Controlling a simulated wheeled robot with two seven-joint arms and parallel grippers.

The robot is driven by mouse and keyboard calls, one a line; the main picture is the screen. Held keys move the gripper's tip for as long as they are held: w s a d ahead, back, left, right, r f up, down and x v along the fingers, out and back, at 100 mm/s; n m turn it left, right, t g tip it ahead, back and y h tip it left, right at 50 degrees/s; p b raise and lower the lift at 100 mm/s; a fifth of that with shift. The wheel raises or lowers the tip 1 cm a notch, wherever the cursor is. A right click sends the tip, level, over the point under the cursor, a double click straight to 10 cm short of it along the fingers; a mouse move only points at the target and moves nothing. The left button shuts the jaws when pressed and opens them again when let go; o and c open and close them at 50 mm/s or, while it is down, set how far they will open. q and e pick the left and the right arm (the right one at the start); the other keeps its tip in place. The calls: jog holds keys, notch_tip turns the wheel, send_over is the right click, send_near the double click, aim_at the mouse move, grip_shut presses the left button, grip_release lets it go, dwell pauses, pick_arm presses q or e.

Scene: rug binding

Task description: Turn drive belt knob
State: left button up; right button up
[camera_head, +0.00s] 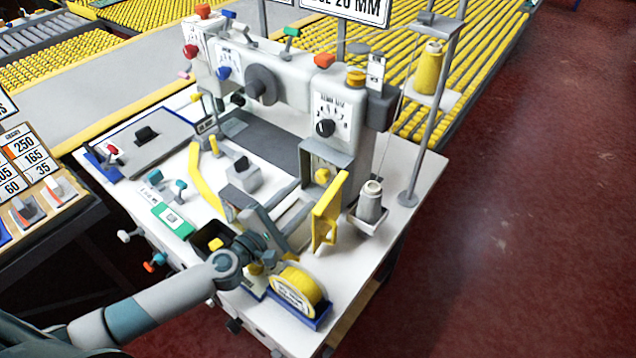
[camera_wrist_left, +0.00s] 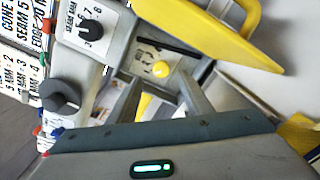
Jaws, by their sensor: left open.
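A small yellow knob (camera_head: 322,176) sits in an open compartment (camera_head: 327,152) on the front of the white machine's right column; I take it for the drive belt knob, though no label is readable. The compartment's yellow door (camera_head: 327,212) stands swung open. In the left wrist view the knob (camera_wrist_left: 160,69) lies ahead, between the lines of my fingers, with a dark bar above it. My left gripper (camera_head: 297,203) is open and empty, in front of the compartment and left of the door. In the wrist view its fingers (camera_wrist_left: 160,88) appear apart from the knob. My right gripper is not in view.
A black dial (camera_head: 325,128) is above the compartment. A thread cone (camera_head: 370,202) stands right of the door. A yellow tape roll (camera_head: 298,288) sits at the front edge. A curved yellow guide (camera_head: 206,180) and a grey block (camera_head: 243,177) lie left of my gripper.

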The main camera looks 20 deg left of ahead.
aim_at(320, 179)
pick_arm(q)
jog(key=shift+f, duration=0.1)
dwell(0.4)
jog(key=shift+w+d, duration=0.1)
jog(key=shift+w, duration=0.05)
jog(key=p+x, duration=0.1)
jog(key=x, duration=0.5)
jog(key=shift+w, duration=0.25)
jog(key=shift+w+d, duration=0.15)
jog(key=shift+w, duration=0.2)
jog(key=c, duration=1.1)
jog(key=shift+o, duration=0.2)
